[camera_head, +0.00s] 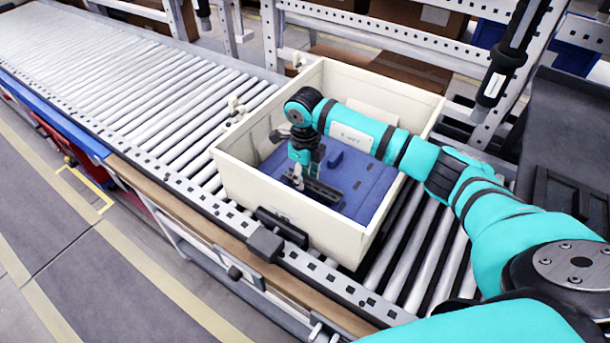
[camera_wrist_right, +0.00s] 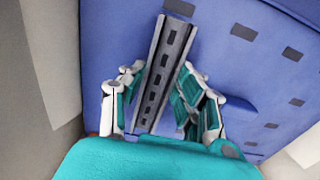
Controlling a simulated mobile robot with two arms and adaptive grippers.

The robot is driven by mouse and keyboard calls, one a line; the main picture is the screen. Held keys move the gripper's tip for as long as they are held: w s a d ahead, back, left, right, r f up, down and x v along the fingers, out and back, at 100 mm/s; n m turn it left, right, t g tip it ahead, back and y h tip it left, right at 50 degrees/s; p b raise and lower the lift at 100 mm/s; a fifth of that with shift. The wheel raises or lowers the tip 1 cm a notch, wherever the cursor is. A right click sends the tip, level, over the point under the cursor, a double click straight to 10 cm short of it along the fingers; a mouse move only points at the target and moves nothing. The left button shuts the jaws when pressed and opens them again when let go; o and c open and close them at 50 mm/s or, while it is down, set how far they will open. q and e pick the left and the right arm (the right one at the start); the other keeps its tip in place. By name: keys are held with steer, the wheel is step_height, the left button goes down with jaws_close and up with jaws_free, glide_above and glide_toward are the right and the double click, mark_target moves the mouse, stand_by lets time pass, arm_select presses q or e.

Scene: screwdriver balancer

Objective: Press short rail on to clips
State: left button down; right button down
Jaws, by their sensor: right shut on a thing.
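My right gripper (camera_head: 299,172) points down inside the white crate (camera_head: 228,170), over the blue panel (camera_head: 372,182). It is shut on a grey slotted rail (camera_head: 325,190). In the right wrist view the rail (camera_wrist_right: 168,62) runs lengthwise between the two fingers of the gripper (camera_wrist_right: 163,82), over the blue panel (camera_wrist_right: 112,35). The panel has several dark rectangular slots and a raised blue block (camera_head: 335,158). I cannot make out the clips, nor whether the rail touches the panel. My left gripper is not in view.
The crate stands on a roller conveyor (camera_head: 150,75), and its walls surround my right gripper closely. A dark block (camera_head: 265,243) sits on the conveyor's front edge beside the crate. A hanging tool (camera_head: 497,80) is at upper right. The conveyor's left stretch is clear.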

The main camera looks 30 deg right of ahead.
steer(key=shift+f+b, duration=0.45)
stand_by(1.1)
steer(key=c, duration=0.9)
jaws_free()
step_height(320, 180, up, 12)
steer(key=shift+r, duration=0.1)
